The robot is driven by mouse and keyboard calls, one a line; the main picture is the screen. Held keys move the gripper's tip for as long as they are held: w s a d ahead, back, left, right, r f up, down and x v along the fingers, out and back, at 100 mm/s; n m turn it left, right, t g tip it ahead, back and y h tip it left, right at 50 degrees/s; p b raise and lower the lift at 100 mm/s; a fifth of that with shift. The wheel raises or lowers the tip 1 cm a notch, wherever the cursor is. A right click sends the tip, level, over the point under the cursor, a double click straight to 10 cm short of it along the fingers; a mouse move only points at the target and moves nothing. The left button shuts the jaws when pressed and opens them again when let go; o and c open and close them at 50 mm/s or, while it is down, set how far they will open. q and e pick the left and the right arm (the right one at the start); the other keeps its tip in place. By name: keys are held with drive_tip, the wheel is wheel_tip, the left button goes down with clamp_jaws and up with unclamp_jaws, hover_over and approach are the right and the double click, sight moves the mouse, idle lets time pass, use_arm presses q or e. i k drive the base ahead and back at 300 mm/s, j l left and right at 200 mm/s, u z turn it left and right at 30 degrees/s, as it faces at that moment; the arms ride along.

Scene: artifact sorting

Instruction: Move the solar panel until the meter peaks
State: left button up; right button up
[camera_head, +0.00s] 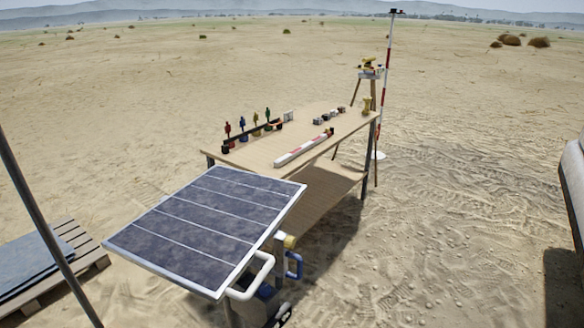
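The solar panel (205,225) is a dark blue-grey rectangle with pale dividing lines and a light frame. It is tilted, in front of the wooden table. A white looped handle (254,280) sits at its lower right edge, with a blue handle (294,266) and a yellow round part (290,241) beside it. The panel hides most of its support. I cannot make out a meter or a reading. Neither of my grippers shows clearly in the head view.
The wooden table (255,152) carries small coloured figures (243,126), a red-and-white bar (303,147) and small blocks. A pallet (84,247) lies left. Sand at right is open.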

sight(200, 239)
drive_tip(key=k+l+u, duration=0.25)
drive_tip(key=l, duration=0.2)
drive_tip(key=k+l+u, duration=0.55)
drive_tip(key=l, duration=0.2)
drive_tip(key=i+l+z, duration=0.1)
drive_tip(key=z, duration=0.2)
drive_tip(key=i+l+z, duration=0.1)
drive_tip(key=l+z, duration=0.25)
